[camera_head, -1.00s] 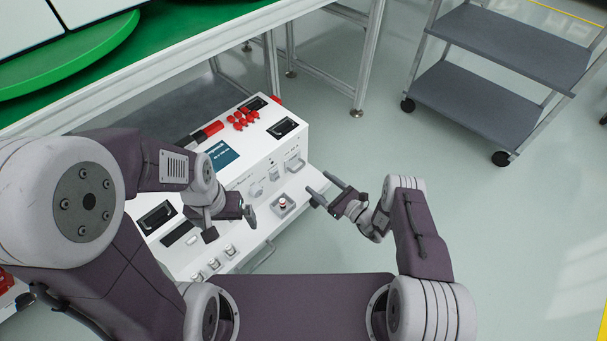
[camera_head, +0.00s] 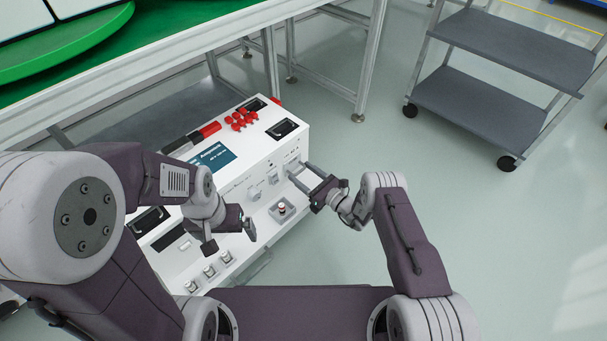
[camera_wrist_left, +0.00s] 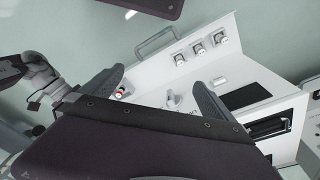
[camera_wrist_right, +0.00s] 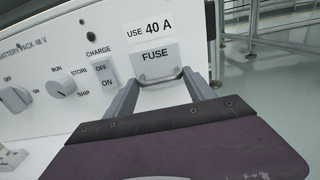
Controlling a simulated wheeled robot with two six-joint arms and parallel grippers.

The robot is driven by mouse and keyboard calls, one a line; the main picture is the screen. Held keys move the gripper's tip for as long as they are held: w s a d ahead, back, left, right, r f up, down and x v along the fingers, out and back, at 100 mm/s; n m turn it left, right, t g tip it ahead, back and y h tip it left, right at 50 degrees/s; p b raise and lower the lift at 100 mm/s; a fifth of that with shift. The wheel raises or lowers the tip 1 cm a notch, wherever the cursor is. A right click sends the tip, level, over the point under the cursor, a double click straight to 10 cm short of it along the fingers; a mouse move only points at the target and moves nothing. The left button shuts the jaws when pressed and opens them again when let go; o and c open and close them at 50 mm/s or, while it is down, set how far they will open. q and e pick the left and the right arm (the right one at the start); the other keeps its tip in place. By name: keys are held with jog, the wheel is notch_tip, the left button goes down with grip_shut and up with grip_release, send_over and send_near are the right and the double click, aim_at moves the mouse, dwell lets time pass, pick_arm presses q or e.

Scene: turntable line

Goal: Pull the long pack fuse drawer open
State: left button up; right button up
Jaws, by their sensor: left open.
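The long white battery pack (camera_head: 200,225) stands below the green-topped bench. Its fuse drawer (camera_wrist_right: 152,58), labelled FUSE under "USE 40 A", is on the upright panel and looks flush with it. A grey loop handle (camera_wrist_right: 165,80) stands out from the drawer's lower part. My right gripper (camera_head: 300,172) is open at the panel's right end. In the right wrist view its fingers (camera_wrist_right: 160,92) lie on either side of the handle; whether they touch it I cannot tell. My left gripper (camera_head: 230,238) is open and empty above the pack's front shelf; its fingers also show in the left wrist view (camera_wrist_left: 157,92).
The CHARGE switch (camera_wrist_right: 104,75) and a rotary knob (camera_wrist_right: 62,85) sit left of the drawer. A red-topped button (camera_head: 282,208) is on the shelf below. Red plugs (camera_head: 242,119) stand on top. A grey cart (camera_head: 480,100) stands at the right; the floor between is clear.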

grip_shut()
jog(key=p+v, duration=0.5)
jog(key=v, duration=0.7)
jog(key=shift+d, duration=0.2)
jog(key=o, duration=1.4)
grip_release()
